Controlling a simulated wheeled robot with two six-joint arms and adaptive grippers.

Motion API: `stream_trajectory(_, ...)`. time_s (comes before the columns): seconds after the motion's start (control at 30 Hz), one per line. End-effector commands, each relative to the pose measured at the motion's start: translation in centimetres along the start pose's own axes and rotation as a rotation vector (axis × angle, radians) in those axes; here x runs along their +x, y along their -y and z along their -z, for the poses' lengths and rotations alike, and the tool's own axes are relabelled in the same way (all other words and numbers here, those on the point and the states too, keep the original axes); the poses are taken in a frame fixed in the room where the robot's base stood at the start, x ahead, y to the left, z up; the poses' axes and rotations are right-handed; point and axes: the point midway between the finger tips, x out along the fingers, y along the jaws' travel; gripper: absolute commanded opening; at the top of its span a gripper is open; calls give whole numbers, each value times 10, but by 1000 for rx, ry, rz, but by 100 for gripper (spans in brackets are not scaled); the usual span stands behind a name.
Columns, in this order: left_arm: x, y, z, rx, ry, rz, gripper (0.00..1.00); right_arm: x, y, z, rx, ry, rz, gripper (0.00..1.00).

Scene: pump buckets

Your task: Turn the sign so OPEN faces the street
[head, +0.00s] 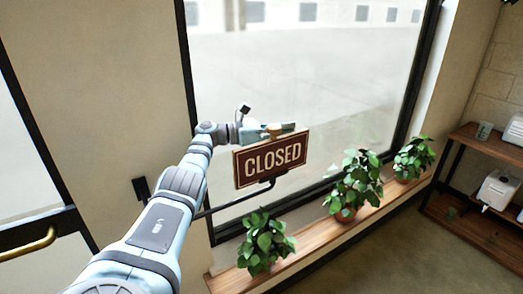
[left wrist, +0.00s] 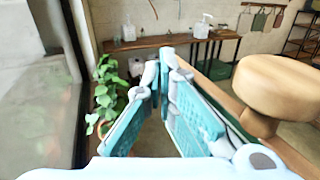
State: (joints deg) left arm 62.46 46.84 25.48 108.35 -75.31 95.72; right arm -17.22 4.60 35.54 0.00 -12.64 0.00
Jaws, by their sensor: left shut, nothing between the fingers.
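A dark red sign (head: 270,158) reading CLOSED in pale letters faces the room, held in front of the window on a dark bracket arm. A tan wooden knob (head: 272,129) shows at the sign's top edge. It is large at the right of the left wrist view (left wrist: 275,85). My left gripper (head: 293,126) is just above and behind the sign's top edge, beside the knob. Its fingers (left wrist: 167,52) are closed together with nothing between them. I cannot tell whether they touch the sign or knob. The sign's street-side face is hidden from the head view. My right gripper is not in view.
Several potted plants, one of them directly below the sign (head: 266,243), stand on a wooden sill (head: 322,233). The window glass (head: 300,80) is close behind the sign. A door with a brass handle (head: 28,245) is at left, and a shelf (head: 470,215) at right.

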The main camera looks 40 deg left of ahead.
Motion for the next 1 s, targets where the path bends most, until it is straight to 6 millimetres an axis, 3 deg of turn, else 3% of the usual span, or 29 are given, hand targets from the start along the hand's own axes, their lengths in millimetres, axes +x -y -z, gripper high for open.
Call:
stream_trajectory(0.27,-9,-1,1,1,-1,-3,0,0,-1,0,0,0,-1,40)
stream_trajectory(0.6,-94,-2,2,-1,-5,-3,0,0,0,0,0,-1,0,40)
stream_trajectory(0.7,-111,-2,2,-2,-4,-2,0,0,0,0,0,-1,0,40)
stream_trajectory(1.0,-120,-1,1,-1,-1,0,0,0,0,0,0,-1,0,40)
